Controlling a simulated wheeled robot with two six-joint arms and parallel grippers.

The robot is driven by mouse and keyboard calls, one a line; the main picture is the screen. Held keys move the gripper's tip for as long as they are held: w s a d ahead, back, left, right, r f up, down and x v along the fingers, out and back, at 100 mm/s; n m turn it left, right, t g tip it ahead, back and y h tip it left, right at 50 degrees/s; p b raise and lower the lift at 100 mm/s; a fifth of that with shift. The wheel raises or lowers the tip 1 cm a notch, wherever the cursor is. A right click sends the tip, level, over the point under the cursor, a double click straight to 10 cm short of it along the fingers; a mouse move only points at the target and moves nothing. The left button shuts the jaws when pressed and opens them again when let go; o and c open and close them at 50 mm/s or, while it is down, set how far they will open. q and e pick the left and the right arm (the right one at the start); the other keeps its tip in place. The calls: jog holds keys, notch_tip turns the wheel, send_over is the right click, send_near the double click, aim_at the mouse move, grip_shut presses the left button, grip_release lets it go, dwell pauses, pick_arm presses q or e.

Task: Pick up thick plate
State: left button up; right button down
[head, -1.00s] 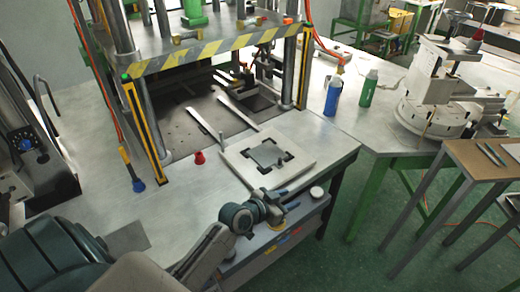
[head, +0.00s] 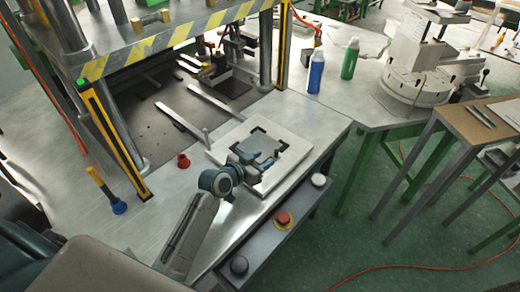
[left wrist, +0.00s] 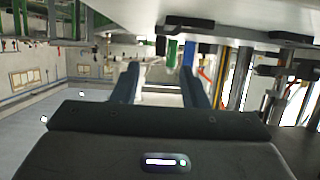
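A thick pale square plate (head: 232,147) lies on the grey bench top near its front edge. A smaller grey metal square (head: 291,150) with black corner pieces sits in its middle. My left gripper (head: 270,163) is over the plate's front part and hides some of the grey square and corners. In the left wrist view its two fingers (left wrist: 160,78) stand apart with nothing between them. The pale plate (left wrist: 262,14) fills the top of that view, with black corner pieces along it. Contact with the plate cannot be told. My right gripper is not in view.
A press with yellow-black striped beam (head: 170,38) stands behind, with two metal rails (head: 181,121) pointing toward the plate. A red knob (head: 183,160) is left of it. Blue (head: 316,76) and green (head: 350,60) bottles stand behind right. A button panel (head: 262,243) runs along the front.

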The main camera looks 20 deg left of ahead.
aim_at(275, 154)
pick_arm(q)
jog(key=shift+w+f, duration=0.3)
jog(key=shift+w, duration=0.1)
jog(key=shift+w+f, duration=0.15)
jog(key=shift+w, duration=0.15)
jog(key=b+x, duration=0.2)
jog(key=x, duration=0.2)
jog(key=shift+d+f+b, duration=0.1)
jog(key=shift+d+b, duration=0.15)
jog(key=shift+b, duration=0.1)
jog(key=shift+w, duration=0.25)
jog(key=shift+s, duration=0.1)
grip_shut()
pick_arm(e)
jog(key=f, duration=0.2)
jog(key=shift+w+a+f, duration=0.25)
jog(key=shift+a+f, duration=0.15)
